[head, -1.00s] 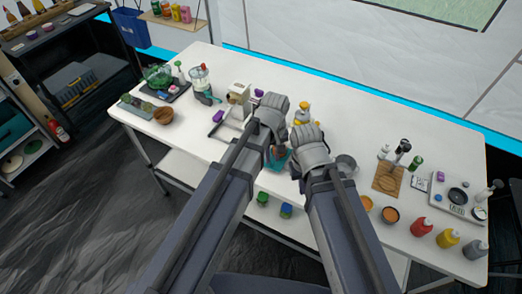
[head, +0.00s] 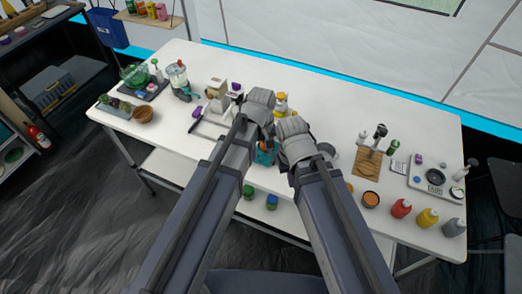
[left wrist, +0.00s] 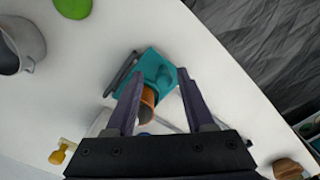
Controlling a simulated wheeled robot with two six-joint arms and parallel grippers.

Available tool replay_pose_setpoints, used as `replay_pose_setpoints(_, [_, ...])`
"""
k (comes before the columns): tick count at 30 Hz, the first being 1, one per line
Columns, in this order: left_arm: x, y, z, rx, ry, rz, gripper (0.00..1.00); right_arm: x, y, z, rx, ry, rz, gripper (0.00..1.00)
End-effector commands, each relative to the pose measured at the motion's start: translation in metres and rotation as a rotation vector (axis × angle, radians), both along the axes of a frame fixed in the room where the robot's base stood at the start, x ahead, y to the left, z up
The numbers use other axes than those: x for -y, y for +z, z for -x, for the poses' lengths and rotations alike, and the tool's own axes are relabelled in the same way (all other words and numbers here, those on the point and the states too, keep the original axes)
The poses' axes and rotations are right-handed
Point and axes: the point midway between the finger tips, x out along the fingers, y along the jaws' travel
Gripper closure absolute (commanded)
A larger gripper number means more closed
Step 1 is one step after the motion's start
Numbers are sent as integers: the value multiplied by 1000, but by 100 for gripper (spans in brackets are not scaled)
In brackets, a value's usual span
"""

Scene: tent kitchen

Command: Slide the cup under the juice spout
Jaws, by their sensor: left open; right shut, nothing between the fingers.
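In the left wrist view an orange-brown cup (left wrist: 148,100) shows between the two fingers of my left gripper (left wrist: 160,100), nearer the left finger. I cannot tell whether it touches that finger. A teal tray-like piece (left wrist: 157,62) lies just beyond it; it also shows between my arms in the head view (head: 264,156). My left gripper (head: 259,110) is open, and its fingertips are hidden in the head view. My right gripper (head: 291,135) is shut and empty, just right of the left one. A yellow-topped item (head: 281,103) stands behind the grippers; I cannot make out a juice spout.
A grey pot (left wrist: 22,45) stands near the grippers. A white machine (head: 215,92), a blender (head: 179,80) and a brown bowl (head: 144,114) stand to the left. A wooden board (head: 367,163) and sauce bottles (head: 427,218) are to the right.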

Motion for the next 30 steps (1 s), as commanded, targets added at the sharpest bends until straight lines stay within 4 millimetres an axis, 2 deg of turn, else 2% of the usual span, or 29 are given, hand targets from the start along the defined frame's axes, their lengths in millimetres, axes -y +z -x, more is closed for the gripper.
replay_pose_setpoints(8, [-1,0,-1,1,1,-2,43,0,0,0,0,0,0,100])
replay_pose_setpoints(14, [-1,8,-1,1,1,-2,43,0,8,0,0,0,0,100])
replay_pose_setpoints(30, [0,73,0,0,1,-1,43,0,73,0,0,0,0,100])
